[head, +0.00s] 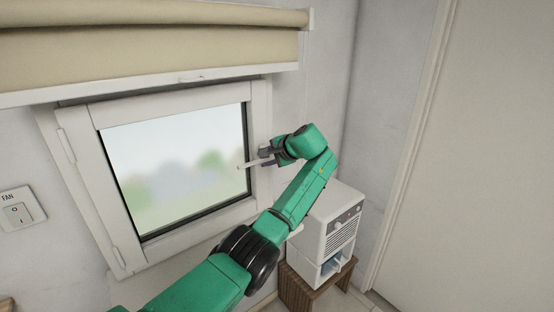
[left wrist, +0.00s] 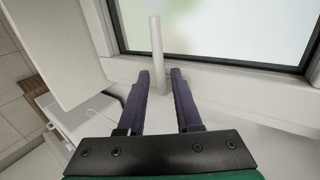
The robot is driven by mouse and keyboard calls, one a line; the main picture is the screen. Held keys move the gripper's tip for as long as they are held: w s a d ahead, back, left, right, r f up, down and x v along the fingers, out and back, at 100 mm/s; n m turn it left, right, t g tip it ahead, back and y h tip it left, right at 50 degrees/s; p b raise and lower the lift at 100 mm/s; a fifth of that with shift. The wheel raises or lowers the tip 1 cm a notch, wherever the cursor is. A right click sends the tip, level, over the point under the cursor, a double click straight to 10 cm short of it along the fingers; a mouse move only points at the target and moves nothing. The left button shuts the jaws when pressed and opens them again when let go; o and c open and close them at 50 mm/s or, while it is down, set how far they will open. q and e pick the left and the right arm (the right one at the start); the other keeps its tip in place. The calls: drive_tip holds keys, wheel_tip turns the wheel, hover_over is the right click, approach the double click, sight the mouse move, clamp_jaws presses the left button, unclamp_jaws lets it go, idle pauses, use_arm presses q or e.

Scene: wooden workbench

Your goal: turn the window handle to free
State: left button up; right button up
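The white window handle (head: 252,164) is on the right side of the window frame and its lever points left across the glass in the head view. In the left wrist view the handle (left wrist: 157,45) stands up beyond the fingertips, with its lower end between them. My left gripper (head: 266,156) is at the handle's base end. In the left wrist view its two dark fingers (left wrist: 160,75) are apart, one on each side of the handle's lower end, with narrow gaps. Whether either finger touches it is hard to tell. The window (head: 180,165) looks closed. My right gripper is out of view.
A beige roller blind (head: 150,35) hangs above the window. A white appliance (head: 325,235) stands on a brown wooden stool (head: 295,290) below right. A fan switch (head: 20,212) is on the left wall. A pale door or panel (head: 480,150) is at the right.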

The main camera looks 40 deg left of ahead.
use_arm(q)
drive_tip(key=b+v, duration=0.2)
drive_tip(key=v, duration=0.5)
drive_tip(key=shift+d+r, duration=0.2)
drive_tip(key=shift+d, duration=0.05)
drive_tip(key=shift+s, duration=0.1)
